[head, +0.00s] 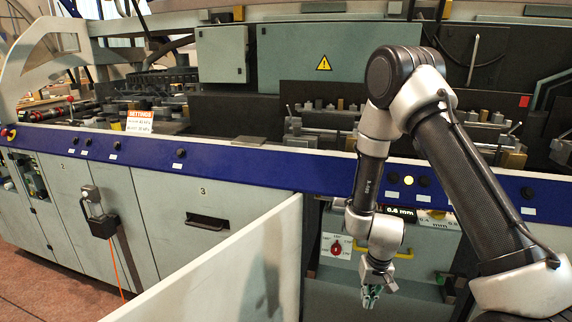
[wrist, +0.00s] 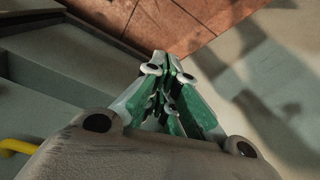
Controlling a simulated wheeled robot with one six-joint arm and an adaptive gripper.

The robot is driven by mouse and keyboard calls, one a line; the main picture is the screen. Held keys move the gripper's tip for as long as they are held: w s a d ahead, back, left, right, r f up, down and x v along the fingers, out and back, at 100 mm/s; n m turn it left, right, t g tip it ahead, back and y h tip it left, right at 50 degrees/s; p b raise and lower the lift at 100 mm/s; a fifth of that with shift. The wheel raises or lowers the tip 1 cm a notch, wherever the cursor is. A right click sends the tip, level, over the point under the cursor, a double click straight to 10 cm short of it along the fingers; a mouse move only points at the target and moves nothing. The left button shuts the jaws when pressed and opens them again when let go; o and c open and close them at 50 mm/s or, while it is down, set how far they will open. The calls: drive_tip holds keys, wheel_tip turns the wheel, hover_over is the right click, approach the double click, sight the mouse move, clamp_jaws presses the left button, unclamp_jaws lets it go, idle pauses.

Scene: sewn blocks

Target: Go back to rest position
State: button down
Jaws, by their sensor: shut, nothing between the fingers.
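My gripper (head: 372,292) hangs at the end of my arm, pointing down, in front of the grey lower panel of the long machine. In the wrist view its green and grey fingers (wrist: 172,75) are together with nothing between them. My arm bends at a high elbow on the right of the head view, and its forearm drops in front of the blue rail. No loose object is close to the fingertips.
A pale upright panel (head: 225,268) stands left of my gripper. Behind it run the blue rail (head: 255,162) with buttons, a red knob (head: 336,247) and a yellow handle (head: 404,253). Reddish floor (head: 50,295) shows lower left.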

drive_tip(key=s+d+r+t, duration=0.1)
drive_tip(key=s+d+r, duration=0.3)
drive_tip(key=r, duration=1)
drive_tip(key=s+d+r+t, duration=0.2)
drive_tip(key=s+d+r, duration=0.2)
drive_tip(key=s+r, duration=0.4)
drive_tip(key=s+d+r+t, duration=0.1)
drive_tip(key=s+d+r, duration=0.3)
drive_tip(key=r, duration=1.6)
drive_tip(key=shift+s+d+h, duration=0.25)
drive_tip(key=shift+s+h, duration=0.05)
drive_tip(key=shift+s, duration=0.65)
